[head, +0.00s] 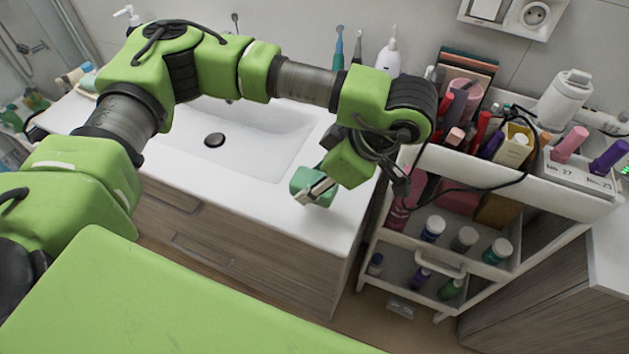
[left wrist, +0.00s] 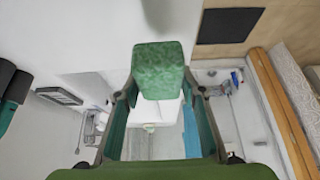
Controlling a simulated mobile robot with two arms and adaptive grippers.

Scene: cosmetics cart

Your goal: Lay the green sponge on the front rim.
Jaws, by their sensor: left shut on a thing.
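The green sponge (head: 303,180) is a small block held over the white washbasin top, near the right end of the front rim (head: 285,200). My left gripper (head: 318,191) is shut on it, with the arm reaching in from the left and across the basin. In the left wrist view the sponge (left wrist: 158,68) sits between the two fingertips of my left gripper (left wrist: 163,92). I cannot tell whether the sponge touches the rim. My right gripper is not in view.
The basin bowl (head: 240,140) with its dark drain lies left of the sponge. A white cart (head: 470,180) full of cosmetics stands to the right of the counter. Bottles and toothbrushes stand along the back. The front rim left of the sponge looks clear.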

